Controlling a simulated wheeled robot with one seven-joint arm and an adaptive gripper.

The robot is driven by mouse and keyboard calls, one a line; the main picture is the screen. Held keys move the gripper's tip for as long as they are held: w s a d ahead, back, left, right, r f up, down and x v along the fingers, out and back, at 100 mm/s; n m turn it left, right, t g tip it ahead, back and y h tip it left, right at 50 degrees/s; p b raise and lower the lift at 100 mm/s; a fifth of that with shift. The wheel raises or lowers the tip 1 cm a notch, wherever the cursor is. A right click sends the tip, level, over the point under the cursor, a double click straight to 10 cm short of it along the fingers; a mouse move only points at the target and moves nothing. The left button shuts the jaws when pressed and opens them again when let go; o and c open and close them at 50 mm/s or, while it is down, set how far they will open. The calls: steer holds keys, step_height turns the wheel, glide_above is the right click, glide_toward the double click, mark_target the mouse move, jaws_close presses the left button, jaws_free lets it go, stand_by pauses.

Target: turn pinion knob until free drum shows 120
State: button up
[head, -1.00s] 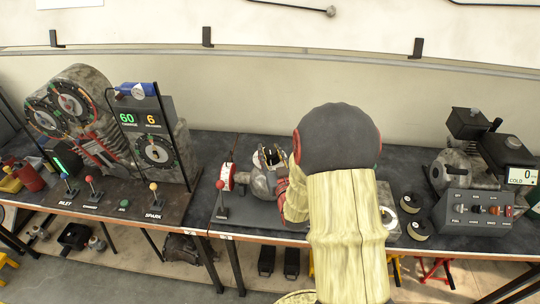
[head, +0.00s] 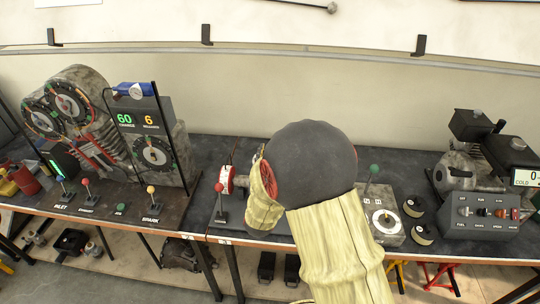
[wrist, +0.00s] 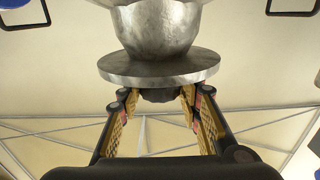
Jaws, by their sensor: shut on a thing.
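In the wrist view, a dark knob (wrist: 160,94) sits under a round grey metal flange (wrist: 160,67); I take it to be the pinion knob. My gripper (wrist: 160,104) has one padded finger on each side of this knob and is shut on it. In the head view, my arm hides the gripper, the knob and most of the metal housing. A small red-and-white drum (head: 227,179) shows just left of my arm. Its markings are too small to read, and I cannot tell whether it is the free drum.
A red-knobbed lever (head: 220,188) stands before the drum. Left is an engine rig with a display (head: 140,121) reading 60 and 6. Right of my arm are a unit with a white dial (head: 386,222), two dark spools (head: 413,207) and a grey switch box (head: 480,213).

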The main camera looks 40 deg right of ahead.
steer(key=shift+r, duration=0.1)
steer(key=o, duration=1.2)
steer(key=shift+v, duration=5.95)
